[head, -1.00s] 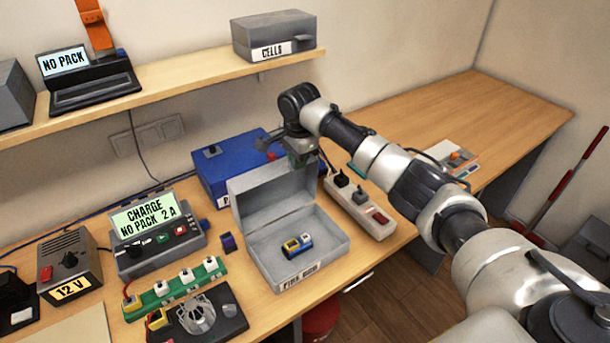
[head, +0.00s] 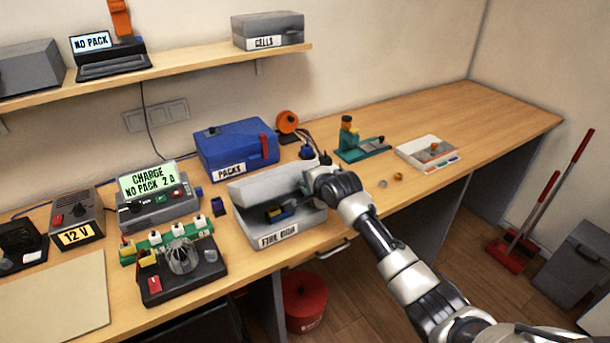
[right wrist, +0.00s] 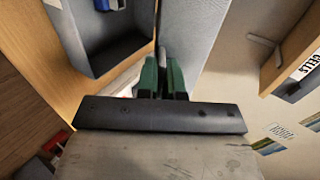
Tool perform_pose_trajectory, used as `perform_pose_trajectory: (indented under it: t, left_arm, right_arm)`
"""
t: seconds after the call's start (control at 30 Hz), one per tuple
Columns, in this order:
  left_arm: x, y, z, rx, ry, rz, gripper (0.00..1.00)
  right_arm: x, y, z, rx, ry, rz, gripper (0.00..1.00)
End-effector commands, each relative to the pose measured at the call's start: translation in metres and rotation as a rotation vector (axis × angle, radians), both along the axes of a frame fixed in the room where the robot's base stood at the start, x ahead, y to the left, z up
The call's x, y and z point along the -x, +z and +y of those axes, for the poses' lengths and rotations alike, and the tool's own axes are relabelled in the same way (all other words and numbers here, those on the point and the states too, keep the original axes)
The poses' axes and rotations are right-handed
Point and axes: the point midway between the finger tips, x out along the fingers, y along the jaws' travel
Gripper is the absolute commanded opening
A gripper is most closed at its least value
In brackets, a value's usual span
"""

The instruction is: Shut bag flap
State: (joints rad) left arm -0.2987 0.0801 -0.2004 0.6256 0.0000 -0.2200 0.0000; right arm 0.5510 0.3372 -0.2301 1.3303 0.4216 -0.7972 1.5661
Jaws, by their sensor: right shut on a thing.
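The grey fire bag (head: 290,238), a box-like case, stands near the bench's front edge. Its flap (head: 262,184) is hinged along the back and tilts forward over the open inside. A yellow and dark blue battery pack (head: 279,213) lies inside, under the flap. My right gripper is at the bag's right end in the head view, its fingertips mostly hidden by my wrist. In the right wrist view its green fingers (right wrist: 163,80) are shut on the edge of the grey flap (right wrist: 192,35), with the open bag (right wrist: 122,58) beside it. My left gripper is not in view.
A blue packs case (head: 235,148) stands behind the bag. A teal tool (head: 362,150) and white tray (head: 428,153) lie right. The far right bench is clear.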

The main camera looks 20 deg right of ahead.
Motion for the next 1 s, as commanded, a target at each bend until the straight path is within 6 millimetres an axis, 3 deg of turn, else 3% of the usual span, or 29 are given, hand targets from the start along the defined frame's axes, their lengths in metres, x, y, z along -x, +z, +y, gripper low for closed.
perform_pose_trajectory:
  t: [0.03, 0.2, 0.5, 0.73, 1.0]
  left_arm:
    - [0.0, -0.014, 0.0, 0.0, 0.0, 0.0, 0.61]
    - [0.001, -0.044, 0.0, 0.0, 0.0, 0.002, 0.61]
    - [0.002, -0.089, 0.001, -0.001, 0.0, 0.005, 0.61]
    - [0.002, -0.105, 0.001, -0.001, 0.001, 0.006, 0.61]
    - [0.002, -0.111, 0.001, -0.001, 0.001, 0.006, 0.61]
  right_arm:
    - [0.006, -0.018, 0.0, -0.011, 0.0, -0.044, 0.0]
    - [0.019, -0.048, -0.002, -0.031, -0.002, -0.2, 0.0]
    - [0.029, -0.087, -0.005, -0.056, -0.001, -0.418, 0.0]
    - [0.03, -0.103, -0.004, -0.061, 0.001, -0.432, 0.0]
    - [0.031, -0.11, -0.003, -0.06, 0.003, -0.425, 0.0]
